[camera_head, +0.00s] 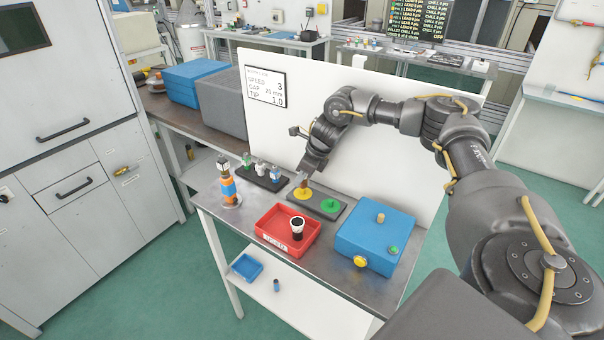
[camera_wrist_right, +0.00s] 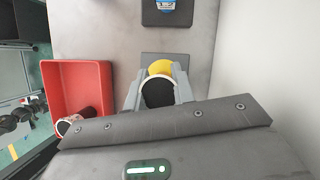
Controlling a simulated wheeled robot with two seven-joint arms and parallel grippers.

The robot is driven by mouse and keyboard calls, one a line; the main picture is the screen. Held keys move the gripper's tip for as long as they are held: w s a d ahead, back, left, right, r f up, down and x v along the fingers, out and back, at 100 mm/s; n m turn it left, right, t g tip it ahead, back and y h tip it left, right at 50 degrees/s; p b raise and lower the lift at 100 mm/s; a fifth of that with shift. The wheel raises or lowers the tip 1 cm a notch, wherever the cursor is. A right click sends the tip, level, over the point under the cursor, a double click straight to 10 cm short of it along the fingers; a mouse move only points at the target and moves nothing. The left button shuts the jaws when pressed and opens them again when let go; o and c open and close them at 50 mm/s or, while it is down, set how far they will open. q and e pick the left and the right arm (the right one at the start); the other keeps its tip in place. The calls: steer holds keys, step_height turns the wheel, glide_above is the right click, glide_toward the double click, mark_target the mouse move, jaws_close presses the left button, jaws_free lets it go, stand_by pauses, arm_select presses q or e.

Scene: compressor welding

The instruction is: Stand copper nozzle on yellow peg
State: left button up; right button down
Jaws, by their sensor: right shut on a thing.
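My right gripper (camera_head: 303,181) reaches down over the yellow disc (camera_head: 302,193) on a dark plate. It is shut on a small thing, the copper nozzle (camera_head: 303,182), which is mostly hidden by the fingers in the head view. In the right wrist view the fingers (camera_wrist_right: 158,95) close on a round piece with a dark top and pale rim (camera_wrist_right: 158,92). The yellow disc (camera_wrist_right: 161,67) shows just beyond it. The peg itself is hidden, and I cannot tell whether the nozzle touches it. My left gripper is not in view.
A green disc (camera_head: 330,205) shares the dark plate (camera_head: 318,208). A red tray (camera_head: 272,240) holds a black-and-white piece (camera_head: 297,228). A blue box (camera_head: 362,245) stands at right. A dark rack (camera_head: 262,180) with small bottles, an orange-and-blue stack (camera_head: 228,186) and a white panel (camera_head: 370,140) are close by.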

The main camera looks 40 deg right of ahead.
steer(key=shift+f, duration=0.3)
steer(key=shift+f+b, duration=0.9)
steer(key=shift+f, duration=0.35)
steer(key=c, duration=1.1)
jaws_free()
